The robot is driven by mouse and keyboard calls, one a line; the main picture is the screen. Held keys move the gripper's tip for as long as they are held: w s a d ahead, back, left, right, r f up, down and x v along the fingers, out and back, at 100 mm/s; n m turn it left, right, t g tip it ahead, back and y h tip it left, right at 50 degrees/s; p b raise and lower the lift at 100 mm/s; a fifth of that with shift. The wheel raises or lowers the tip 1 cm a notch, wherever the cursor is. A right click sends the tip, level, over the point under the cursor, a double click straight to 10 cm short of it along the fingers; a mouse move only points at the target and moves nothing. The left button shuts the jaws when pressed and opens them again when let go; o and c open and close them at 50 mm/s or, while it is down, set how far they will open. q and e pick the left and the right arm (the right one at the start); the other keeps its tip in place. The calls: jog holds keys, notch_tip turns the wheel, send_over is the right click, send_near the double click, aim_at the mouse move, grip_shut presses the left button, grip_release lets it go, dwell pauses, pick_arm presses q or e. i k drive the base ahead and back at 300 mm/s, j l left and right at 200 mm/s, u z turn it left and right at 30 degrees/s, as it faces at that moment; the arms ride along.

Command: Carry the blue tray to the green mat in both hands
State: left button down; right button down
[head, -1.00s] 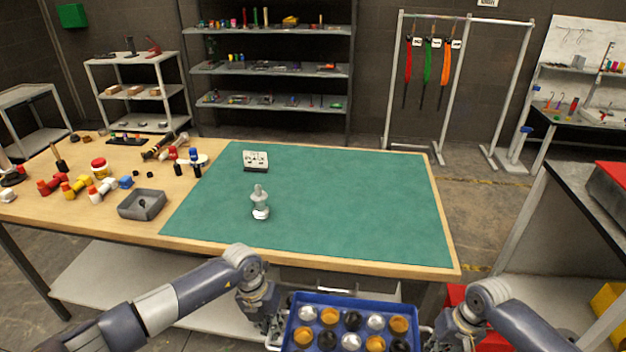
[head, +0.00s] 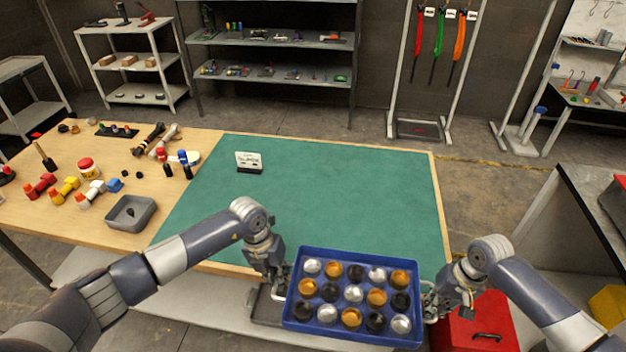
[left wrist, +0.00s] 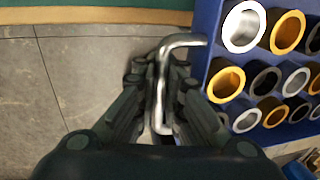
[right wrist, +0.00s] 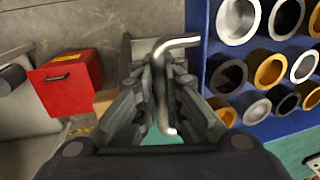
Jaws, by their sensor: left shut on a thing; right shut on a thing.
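The blue tray (head: 352,338) is held level between my grippers in the head view, with several silver, black and orange ring-like pieces in it. My left gripper (head: 279,286) is shut on the metal handle at the tray's left side; the handle (left wrist: 163,85) shows between its fingers in the left wrist view. My right gripper (head: 430,299) is shut on the right handle (right wrist: 160,85). The green mat (head: 340,195) covers much of the table beyond; in the head view the tray overlaps its near edge. Whether the tray is over the table is unclear.
A grey bin (head: 131,213) and several tools and fittings lie on the bare wood at left. A red box (head: 480,325) stands below at right. The mat's middle and right look clear.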

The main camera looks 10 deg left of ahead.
aim_at(362, 228)
jog(key=i, duration=0.9)
